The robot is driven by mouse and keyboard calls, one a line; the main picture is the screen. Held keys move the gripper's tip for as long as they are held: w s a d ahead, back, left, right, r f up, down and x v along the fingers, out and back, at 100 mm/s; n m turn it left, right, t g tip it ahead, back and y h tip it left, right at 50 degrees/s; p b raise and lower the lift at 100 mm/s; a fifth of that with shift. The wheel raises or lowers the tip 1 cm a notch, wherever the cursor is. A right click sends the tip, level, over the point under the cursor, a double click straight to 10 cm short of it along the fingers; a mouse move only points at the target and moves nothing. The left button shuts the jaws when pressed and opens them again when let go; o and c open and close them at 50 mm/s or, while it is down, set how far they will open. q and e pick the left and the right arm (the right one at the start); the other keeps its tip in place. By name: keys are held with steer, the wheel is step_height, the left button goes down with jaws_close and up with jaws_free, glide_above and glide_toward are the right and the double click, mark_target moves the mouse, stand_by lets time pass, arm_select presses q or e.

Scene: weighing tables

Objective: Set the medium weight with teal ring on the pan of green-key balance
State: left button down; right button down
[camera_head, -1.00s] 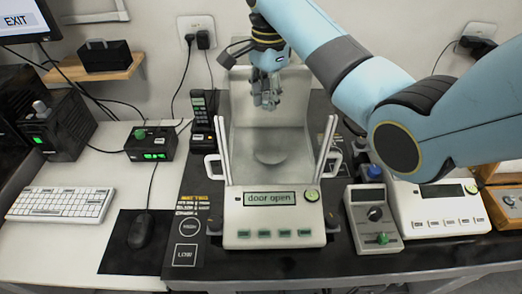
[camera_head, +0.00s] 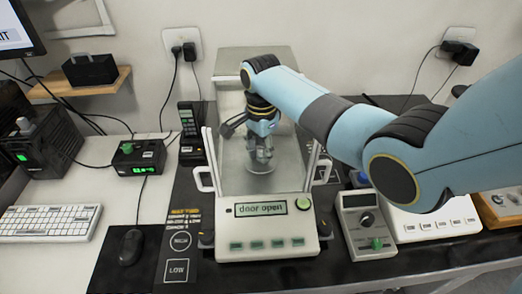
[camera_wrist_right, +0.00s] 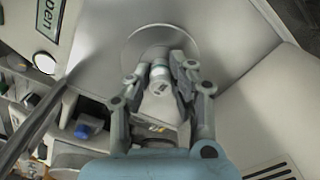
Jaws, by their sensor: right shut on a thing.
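The green-key balance (camera_head: 268,246) stands in the middle of the table with its display reading "door open". Its round pan (camera_head: 287,170) lies inside the open chamber and also shows in the wrist view (camera_wrist_right: 142,40). My right gripper (camera_head: 262,160) reaches down into the chamber over the pan. In the wrist view my right gripper (camera_wrist_right: 161,75) is shut on a small silvery weight (camera_wrist_right: 160,73) with a teal band. The weight is over the pan; I cannot tell whether it touches it. My left gripper is not in view.
Chamber walls and white side handles (camera_head: 203,178) flank my right gripper. A grey control box (camera_head: 366,225) and a second balance (camera_head: 440,221) stand to the right. A handset (camera_head: 188,130), green-knobbed box (camera_head: 137,157), mouse (camera_head: 131,247) and keyboard (camera_head: 50,222) are to the left.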

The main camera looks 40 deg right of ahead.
steer(key=c, duration=1.2)
jaws_free()
steer(key=shift+f, duration=0.1)
step_height(320, 180, up, 12)
steer(key=shift+r, duration=0.15)
